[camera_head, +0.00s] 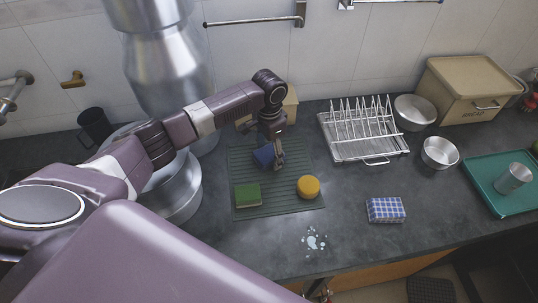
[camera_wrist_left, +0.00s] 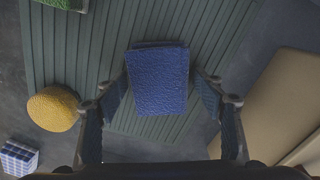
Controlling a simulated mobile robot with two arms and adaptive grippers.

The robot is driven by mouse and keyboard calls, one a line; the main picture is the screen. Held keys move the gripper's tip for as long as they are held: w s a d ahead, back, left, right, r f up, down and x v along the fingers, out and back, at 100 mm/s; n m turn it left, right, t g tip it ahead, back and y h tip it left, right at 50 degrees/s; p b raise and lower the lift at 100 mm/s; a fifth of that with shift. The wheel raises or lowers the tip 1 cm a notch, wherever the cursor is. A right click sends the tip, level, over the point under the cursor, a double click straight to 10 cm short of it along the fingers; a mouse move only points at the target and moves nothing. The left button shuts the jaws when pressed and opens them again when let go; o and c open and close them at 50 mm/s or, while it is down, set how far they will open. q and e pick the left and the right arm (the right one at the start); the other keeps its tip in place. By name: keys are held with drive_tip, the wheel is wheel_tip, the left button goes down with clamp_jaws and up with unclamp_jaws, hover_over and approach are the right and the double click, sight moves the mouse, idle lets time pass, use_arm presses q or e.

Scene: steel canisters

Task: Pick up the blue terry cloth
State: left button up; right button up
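The blue terry cloth (camera_head: 263,156), a folded block, lies on the ribbed dark green mat (camera_head: 292,152) toward its back. In the left wrist view the cloth (camera_wrist_left: 157,80) shows between my two fingers. My left gripper (camera_head: 266,148) is over the cloth from above and partly hides it in the head view. It is open, with one finger on each side of the cloth (camera_wrist_left: 160,86). The left finger looks very close to the cloth's edge; I cannot tell whether it touches. A gap shows on the right. My right gripper is not in view.
A green sponge (camera_head: 247,195) and a round yellow sponge (camera_head: 308,187) lie on the mat. A blue checked cloth (camera_head: 385,209) and a pale spill (camera_head: 313,240) are in front. A steel rack (camera_head: 362,147) stands to the right. A tan box (camera_wrist_left: 276,105) is near the right finger.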

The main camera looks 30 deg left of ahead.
sight(269, 152)
use_arm(q)
drive_tip(key=c, duration=1)
drive_tip(key=shift+r, duration=0.1)
drive_tip(key=shift+c, duration=0.2)
wheel_tip(269, 152, up, 20)
drive_tip(key=b, duration=0.1)
drive_tip(key=shift+b, duration=0.3)
drive_tip(key=o, duration=0.6)
drive_tip(key=c, duration=0.4)
